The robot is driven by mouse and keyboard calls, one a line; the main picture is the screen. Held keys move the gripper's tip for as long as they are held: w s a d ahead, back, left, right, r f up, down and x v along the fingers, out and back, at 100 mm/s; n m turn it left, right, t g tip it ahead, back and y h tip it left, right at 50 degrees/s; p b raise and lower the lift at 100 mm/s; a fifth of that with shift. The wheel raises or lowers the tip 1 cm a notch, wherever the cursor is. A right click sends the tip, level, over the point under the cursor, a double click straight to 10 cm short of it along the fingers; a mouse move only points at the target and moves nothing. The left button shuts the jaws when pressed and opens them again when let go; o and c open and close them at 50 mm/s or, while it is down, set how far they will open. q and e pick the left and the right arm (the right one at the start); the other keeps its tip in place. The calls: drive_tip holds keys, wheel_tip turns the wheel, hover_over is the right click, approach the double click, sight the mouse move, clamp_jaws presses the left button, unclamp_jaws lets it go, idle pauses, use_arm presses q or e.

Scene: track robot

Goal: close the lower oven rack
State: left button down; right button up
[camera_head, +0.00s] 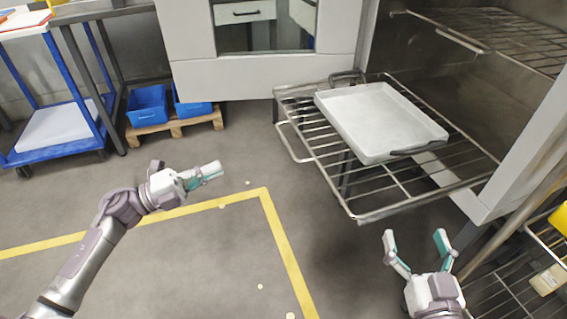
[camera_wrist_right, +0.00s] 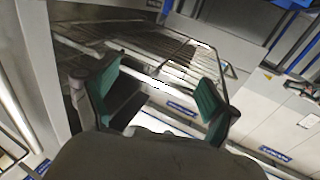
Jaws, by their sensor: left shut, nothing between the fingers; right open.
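The lower oven rack (camera_head: 350,205) is a wire rack pulled out of the oven (camera_head: 440,95) at the right of the head view. A pale tray (camera_head: 370,120) with dark handles lies on it. My right gripper (camera_head: 416,240) is open and empty, below and in front of the rack's front right part, apart from it. In the right wrist view my open right gripper (camera_wrist_right: 158,90) faces the rack wires (camera_wrist_right: 150,62). My left gripper (camera_head: 215,172) is shut and empty, left of the rack over the floor.
The upper rack (camera_head: 510,40) sits inside the oven. The grey oven door (camera_head: 265,75) stands open behind the lower rack. Blue bins (camera_head: 147,105) on a pallet and a blue cart (camera_head: 60,125) stand at the back left. Another wire rack (camera_head: 500,295) is at the lower right. Floor at centre left is clear.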

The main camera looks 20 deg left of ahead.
use_arm(q)
drive_tip(key=w+d+r, duration=0.1)
drive_tip(key=w+d, duration=0.2)
drive_tip(key=d, duration=0.3)
drive_tip(key=w+d+r+m+b, duration=0.1)
drive_tip(key=w+d+r, duration=0.1)
drive_tip(key=w+d, duration=0.2)
drive_tip(key=shift+w+d+g, duration=0.25)
drive_tip(key=shift+d+g, duration=0.05)
drive_tip(key=shift+d, duration=0.65)
use_arm(e)
wheel_tip(320, 180, up, 7)
drive_tip(key=s+t+y, duration=0.1)
drive_tip(key=t, duration=0.3)
drive_tip(key=shift+s+a+t, duration=0.2)
drive_tip(key=shift+s+t, duration=0.1)
use_arm(q)
drive_tip(key=shift+d, duration=0.1)
use_arm(e)
drive_tip(key=shift+w, duration=0.1)
